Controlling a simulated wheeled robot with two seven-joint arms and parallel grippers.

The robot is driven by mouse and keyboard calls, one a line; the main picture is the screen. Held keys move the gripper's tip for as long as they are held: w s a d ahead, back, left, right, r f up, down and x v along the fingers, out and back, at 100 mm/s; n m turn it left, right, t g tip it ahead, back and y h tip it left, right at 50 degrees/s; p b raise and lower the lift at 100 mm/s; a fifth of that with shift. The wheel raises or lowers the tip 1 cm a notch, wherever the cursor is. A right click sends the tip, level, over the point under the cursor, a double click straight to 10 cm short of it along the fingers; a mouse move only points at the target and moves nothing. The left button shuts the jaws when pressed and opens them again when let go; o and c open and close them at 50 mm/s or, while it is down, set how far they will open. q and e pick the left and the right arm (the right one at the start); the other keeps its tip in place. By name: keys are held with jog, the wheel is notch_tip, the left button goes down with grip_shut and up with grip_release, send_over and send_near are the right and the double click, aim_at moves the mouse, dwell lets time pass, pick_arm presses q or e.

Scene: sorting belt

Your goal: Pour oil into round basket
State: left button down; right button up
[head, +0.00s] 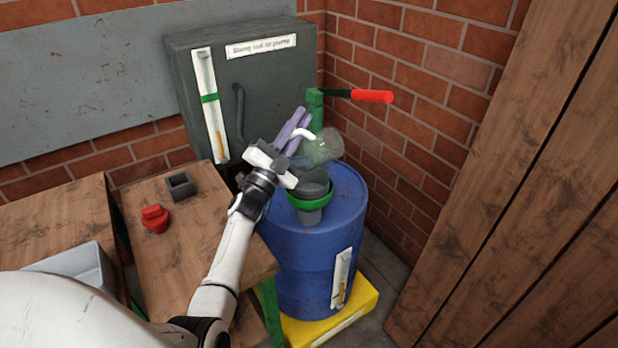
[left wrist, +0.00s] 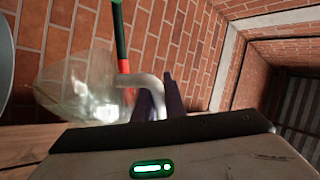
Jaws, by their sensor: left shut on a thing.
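My left gripper (head: 301,122), with purple fingers, is shut on the white curved handle of a clear jug (head: 324,149). The jug is above the blue barrel, and looks tilted in the head view. In the left wrist view the jug (left wrist: 80,92) is left of my fingers (left wrist: 162,98). I cannot make out how much oil is in it. A dark round basket (head: 311,181) with a green rim sits on the barrel top, below the jug and gripper. Its inside is partly hidden. My right gripper is not in view.
The blue barrel (head: 315,250) stands on a yellow base (head: 362,310). A green post with a red-handled lever (head: 372,97) rises behind the jug. A grey cabinet (head: 262,85) stands behind. A wooden table (head: 185,240) at left holds a red object (head: 155,219) and a dark box (head: 180,187).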

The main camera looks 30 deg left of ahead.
aim_at(316, 134)
pick_arm(q)
jog(key=d+m+h, duration=0.2)
jog(key=m, duration=0.1)
jog(key=shift+w+d+r+m, duration=0.15)
jog(key=shift+d+m, duration=0.15)
jog(key=shift+d, duration=0.05)
jog(key=shift+d+m, duration=0.15)
jog(key=shift+m, duration=0.15)
jog(key=shift+w+d+m+g+h+b, duration=0.15)
jog(key=shift+d+m+g+h+b, duration=0.35)
jog(key=shift+d+m+h+b, duration=0.3)
jog(key=w+d+f+m+g+p, duration=0.1)
jog(key=w+d+f+m+g, duration=0.2)
jog(key=d+f+m+g, duration=1.05)
jog(key=shift+d+r+m+t+y, duration=0.1)
jog(key=shift+d+r+m+t, duration=0.35)
jog(key=shift+r+m+t, duration=0.6)
jog(key=shift+d+r+m+t+y, duration=0.1)
jog(key=shift+d+r+m+t, duration=0.35)
jog(key=shift+m, duration=1.15)
jog(key=shift+d+r+m+t+y, duration=0.1)
jog(key=shift+d+r+m+t, duration=0.45)
jog(key=shift+r+m, duration=0.7)
